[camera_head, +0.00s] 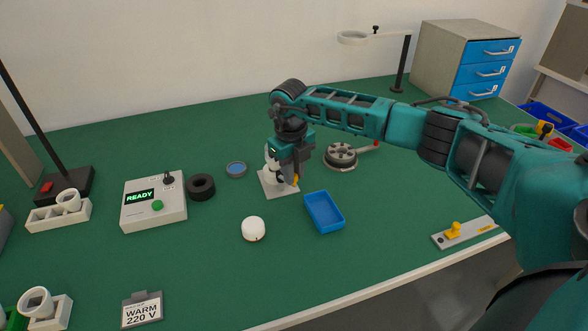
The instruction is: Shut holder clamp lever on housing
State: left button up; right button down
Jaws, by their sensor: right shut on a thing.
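The holder is a white base plate (268,190) standing on the green table, with the white housing (269,163) upright on it, mostly hidden behind my right gripper. The orange-yellow clamp lever (296,180) shows at the right side of the holder, by the fingertips. My right gripper (288,175) points down over the holder from the right and is shut at the lever; its fingers hide most of the contact. The lever's exact angle is too small to tell. My left gripper is not in view.
A blue tray (338,224) stands close to the right of the holder, and a white round part (253,229) in front. A black ring (201,187), a blue-topped dish (236,169), a tester box (154,214) lit "READY" and a spool (341,156) lie around. The front middle is clear.

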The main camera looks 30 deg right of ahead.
jog(key=c, duration=1.1)
grip_release()
jog(key=shift+o, duration=0.4)
jog(key=shift+r, duration=0.15)
notch_tip(320, 180, up, 13)
jog(key=shift+a+f, duration=0.2)
jog(key=shift+a, duration=0.15)
